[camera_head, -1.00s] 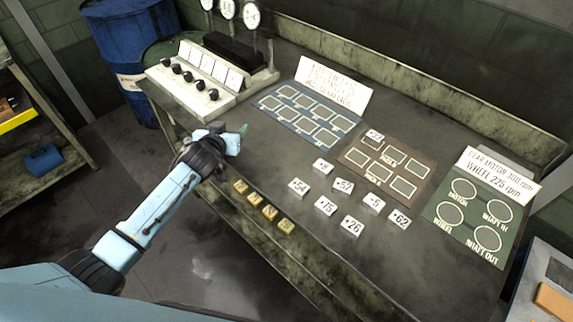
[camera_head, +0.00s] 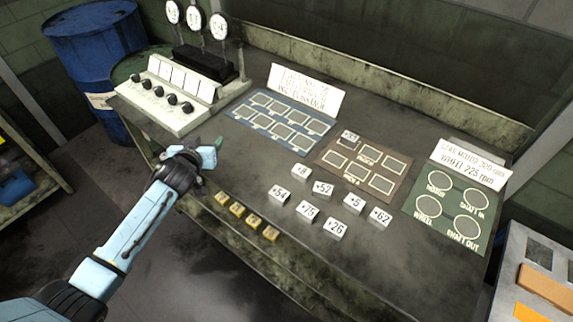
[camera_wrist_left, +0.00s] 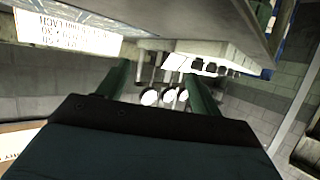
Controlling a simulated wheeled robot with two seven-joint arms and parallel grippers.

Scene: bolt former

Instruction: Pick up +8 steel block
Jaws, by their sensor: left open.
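The +8 steel block (camera_head: 301,172) is a small pale cube with a dark label, at the back left of a group of similar numbered blocks on the bench (camera_head: 245,165). My left gripper (camera_head: 207,150) is at the bench's left edge, to the left of the +8 block and apart from it. It is open and empty. Its two fingers also show in the left wrist view (camera_wrist_left: 160,92), with no block between them. The right gripper is in no view.
Other steel blocks, such as +52 (camera_head: 322,189) and +5 (camera_head: 354,204), stand close by. Yellow blocks (camera_head: 245,216) line the front edge. Behind are a blue panel (camera_head: 281,116), a brown panel (camera_head: 362,168) and a switch box (camera_head: 165,104). A green panel (camera_head: 450,211) lies right.

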